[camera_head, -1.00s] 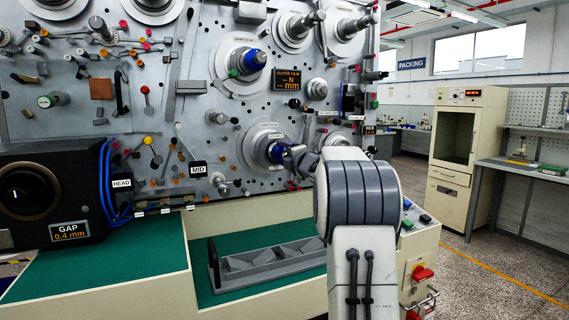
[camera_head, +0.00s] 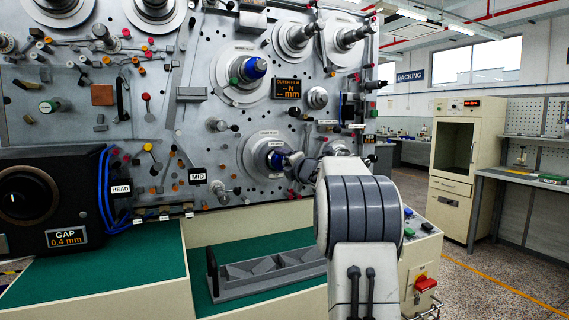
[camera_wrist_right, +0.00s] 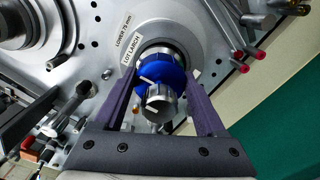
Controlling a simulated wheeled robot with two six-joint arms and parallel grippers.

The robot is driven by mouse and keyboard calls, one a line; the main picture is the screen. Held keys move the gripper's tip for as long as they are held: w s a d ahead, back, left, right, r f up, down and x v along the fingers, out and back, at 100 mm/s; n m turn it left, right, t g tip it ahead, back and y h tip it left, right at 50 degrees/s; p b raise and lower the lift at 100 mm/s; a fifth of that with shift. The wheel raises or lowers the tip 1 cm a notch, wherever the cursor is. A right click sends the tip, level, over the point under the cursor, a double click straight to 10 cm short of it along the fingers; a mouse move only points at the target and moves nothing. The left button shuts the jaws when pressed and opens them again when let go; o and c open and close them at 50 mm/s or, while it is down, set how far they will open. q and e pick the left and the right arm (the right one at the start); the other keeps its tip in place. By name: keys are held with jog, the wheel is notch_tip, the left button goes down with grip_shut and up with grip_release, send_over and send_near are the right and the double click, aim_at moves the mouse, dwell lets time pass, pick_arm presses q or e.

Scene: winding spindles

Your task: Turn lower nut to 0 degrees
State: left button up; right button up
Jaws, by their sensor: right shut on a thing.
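The lower nut (camera_wrist_right: 172,78) is a blue ring on the lower spindle, with a silver knurled spindle end (camera_wrist_right: 161,103) in front of it. It also shows in the head view (camera_head: 275,158), partly covered by my gripper. My right gripper (camera_wrist_right: 163,80) has a purple finger on each side of the blue nut and is shut on it. In the head view my right gripper (camera_head: 292,165) reaches the spindle from the right. White marks show near the nut and on the silver end. My left gripper is not in view.
More spindles and small pegs crowd the grey panel. A grey tray (camera_head: 268,272) lies on the green surface below. Red-tipped pegs (camera_wrist_right: 250,60) stand near the gripper in the wrist view.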

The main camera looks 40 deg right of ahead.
jog(key=o, duration=1.3)
jog(key=shift+a+f, duration=0.1)
jog(key=shift+s, duration=0.3)
jog(key=b+v, duration=0.2)
jog(key=v, duration=0.7)
jog(key=shift+s+a, duration=0.1)
jog(key=shift+s, duration=0.3)
